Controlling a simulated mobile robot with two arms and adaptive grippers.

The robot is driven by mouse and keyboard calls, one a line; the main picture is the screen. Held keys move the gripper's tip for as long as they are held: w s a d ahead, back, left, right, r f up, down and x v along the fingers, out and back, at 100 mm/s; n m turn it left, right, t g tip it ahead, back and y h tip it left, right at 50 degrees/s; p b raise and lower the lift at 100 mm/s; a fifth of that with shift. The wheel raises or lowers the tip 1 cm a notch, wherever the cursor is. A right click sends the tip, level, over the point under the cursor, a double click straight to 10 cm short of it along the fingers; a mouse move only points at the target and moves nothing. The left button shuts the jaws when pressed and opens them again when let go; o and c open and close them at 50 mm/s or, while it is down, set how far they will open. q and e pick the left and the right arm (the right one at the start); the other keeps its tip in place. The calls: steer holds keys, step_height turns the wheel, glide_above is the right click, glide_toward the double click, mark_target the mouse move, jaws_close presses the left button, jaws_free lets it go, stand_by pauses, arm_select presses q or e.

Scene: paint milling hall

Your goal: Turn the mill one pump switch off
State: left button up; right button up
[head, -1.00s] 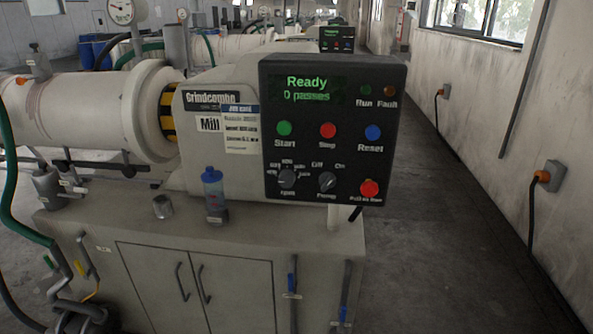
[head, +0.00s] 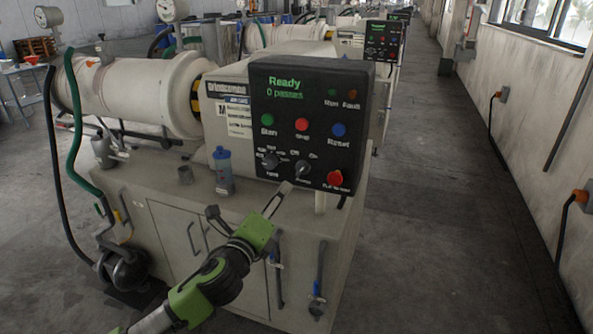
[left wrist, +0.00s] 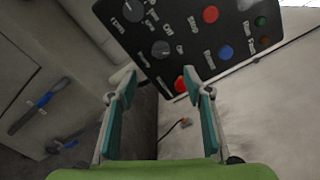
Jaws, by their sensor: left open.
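The pump switch (head: 302,168) is a dark round knob low on the black control panel (head: 262,92) of the nearest mill. It also shows in the left wrist view (left wrist: 160,49), with On and Off labels beside it; I cannot tell surely which one its pointer faces. My left gripper (head: 249,202) is open and empty, in front of and below the panel in the head view. In the left wrist view its fingers (left wrist: 159,78) are spread below the pump switch, apart from it. My right gripper is not in view.
A speed knob (head: 270,161) sits left of the pump switch and a red stop button (head: 334,178) right of it. The aisle floor (head: 440,200) at right is clear.

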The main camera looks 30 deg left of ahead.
mark_target(299, 171)
arm_select(q)
steer(key=p+x, duration=0.1)
steer(key=x, duration=0.5)
steer(key=p+x, duration=0.1)
steer(key=x, duration=0.5)
steer(key=shift+d+r, duration=0.1)
steer(key=shift+d, duration=0.1)
steer(key=shift+x, duration=0.8)
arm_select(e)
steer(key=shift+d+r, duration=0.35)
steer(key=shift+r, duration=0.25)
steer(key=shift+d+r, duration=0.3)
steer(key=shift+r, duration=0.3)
arm_select(q)
steer(key=c, duration=1.1)
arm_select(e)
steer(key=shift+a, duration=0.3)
